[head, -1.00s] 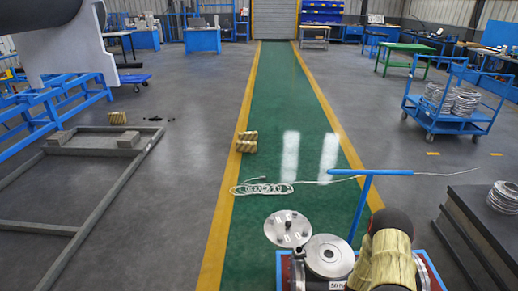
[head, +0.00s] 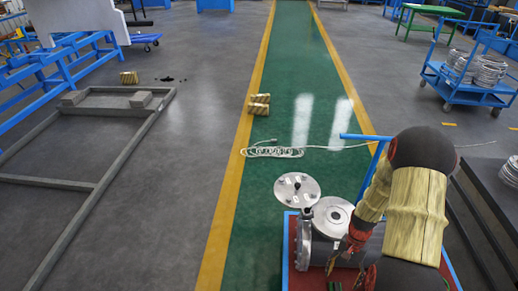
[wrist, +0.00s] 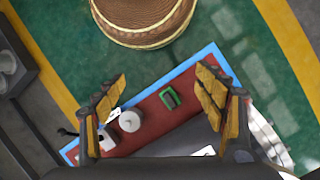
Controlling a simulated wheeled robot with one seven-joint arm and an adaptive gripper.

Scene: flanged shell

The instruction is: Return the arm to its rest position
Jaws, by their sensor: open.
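My gripper (wrist: 160,92) is open in the wrist view, its two yellow-and-dark fingers wide apart with nothing between them. Below them is a red cart top with a blue edge (wrist: 150,88), bearing a small green piece (wrist: 169,98) and a silver round part (wrist: 130,121). In the head view my sleeved arm rises at the right, and the gripper end (head: 345,252) is low beside the grey flanged shell (head: 322,226), partly cut by the frame's bottom. I cannot tell whether they touch. A round metal disc with studs (head: 297,187) is just beyond the shell.
A blue T-shaped handle (head: 362,138) stands behind the cart. A pale rope (head: 274,152) and brass-coloured blocks (head: 258,104) lie on the floor beyond. A dark platform (head: 490,205) is at the right. The green lane ahead is mostly clear.

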